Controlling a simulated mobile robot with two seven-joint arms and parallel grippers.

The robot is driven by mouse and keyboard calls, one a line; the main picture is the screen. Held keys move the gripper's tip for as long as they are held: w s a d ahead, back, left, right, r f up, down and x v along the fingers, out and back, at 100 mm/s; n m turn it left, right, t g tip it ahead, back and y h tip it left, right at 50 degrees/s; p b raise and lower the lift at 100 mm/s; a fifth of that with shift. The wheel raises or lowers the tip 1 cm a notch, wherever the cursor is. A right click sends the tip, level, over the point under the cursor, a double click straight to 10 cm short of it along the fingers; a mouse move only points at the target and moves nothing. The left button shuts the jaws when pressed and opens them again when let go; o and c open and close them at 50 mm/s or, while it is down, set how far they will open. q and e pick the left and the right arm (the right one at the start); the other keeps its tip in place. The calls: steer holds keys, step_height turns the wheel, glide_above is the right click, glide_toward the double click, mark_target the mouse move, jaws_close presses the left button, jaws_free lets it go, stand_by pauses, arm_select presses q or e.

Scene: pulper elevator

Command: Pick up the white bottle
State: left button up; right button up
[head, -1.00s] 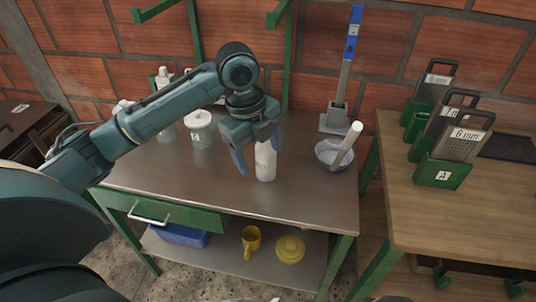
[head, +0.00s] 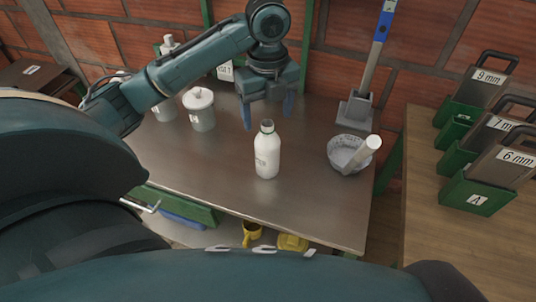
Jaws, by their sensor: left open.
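The white bottle (head: 267,155) stands upright on the metal-topped table (head: 315,205), near its middle. It has an open neck and faint marks on its side. My left gripper (head: 268,112) is open, with its two blue fingers pointing down. In the picture the fingers are just above and to either side of the bottle's neck, seemingly behind it. Nothing is between the fingers, and the bottle appears free of them. My right gripper does not show.
A bowl with a pestle (head: 352,153) stands right of the bottle. A lidded white jar (head: 199,108) stands to the left. A blue-topped upright tool (head: 372,60) is behind. Labelled green holders (head: 476,193) stand on the wooden table (head: 430,235). The metal table's front is clear.

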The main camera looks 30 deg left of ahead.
mark_target(267, 132)
arm_select(q)
steer(key=shift+f, duration=3.1)
steer(key=shift+c, duration=0.3)
steer(key=c, duration=1.5)
